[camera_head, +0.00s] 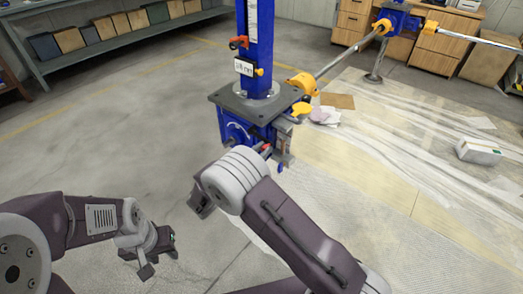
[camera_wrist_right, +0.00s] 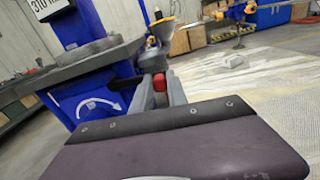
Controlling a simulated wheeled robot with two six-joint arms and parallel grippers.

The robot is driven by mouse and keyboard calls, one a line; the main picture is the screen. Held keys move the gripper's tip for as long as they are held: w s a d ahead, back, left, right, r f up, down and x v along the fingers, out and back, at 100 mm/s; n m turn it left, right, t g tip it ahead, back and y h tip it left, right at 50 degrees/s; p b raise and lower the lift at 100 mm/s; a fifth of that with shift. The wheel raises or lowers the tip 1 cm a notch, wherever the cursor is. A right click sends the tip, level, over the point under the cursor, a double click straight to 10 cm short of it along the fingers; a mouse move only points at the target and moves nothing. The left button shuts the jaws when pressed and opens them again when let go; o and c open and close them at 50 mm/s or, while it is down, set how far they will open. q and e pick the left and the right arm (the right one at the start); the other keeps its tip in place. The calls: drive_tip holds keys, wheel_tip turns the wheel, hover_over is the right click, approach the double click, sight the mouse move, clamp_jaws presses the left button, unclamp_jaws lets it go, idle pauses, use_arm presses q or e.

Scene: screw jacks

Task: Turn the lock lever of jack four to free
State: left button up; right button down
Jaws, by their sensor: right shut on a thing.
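A blue screw jack (camera_head: 233,125) with a grey top plate and a tall blue column stands in the middle of the head view. A small red-tipped lever (camera_wrist_right: 159,82) on its side shows in the right wrist view, beside the blue housing. My right gripper (camera_head: 267,151) is shut on this lever, its fingers on either side of the red tip; my arm partly hides the grip in the head view. Whether this jack is number four cannot be read. My left gripper (camera_head: 158,258) is open and empty, low at the left, away from the jack.
A height label (camera_wrist_right: 50,5) reading about 310 mm and a red pointer (camera_head: 239,42) are on the column. A yellow-jointed shaft (camera_head: 352,55) runs from the jack to another blue jack (camera_head: 400,20) at the back.

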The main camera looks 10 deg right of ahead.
drive_tip(key=w+a+f+m+b, duration=0.5)
drive_tip(key=f+m+b, duration=0.3)
drive_tip(key=m+b, duration=0.6)
drive_tip(key=w+m, duration=0.1)
drive_tip(key=m, duration=0.2)
drive_tip(key=shift+w+b, duration=0.3)
drive_tip(key=shift+b, duration=0.05)
drive_tip(key=shift+r, duration=0.1)
drive_tip(key=c, duration=1.5)
unclamp_jaws()
drive_tip(key=shift+w, duration=0.1)
drive_tip(key=shift+o, duration=1)
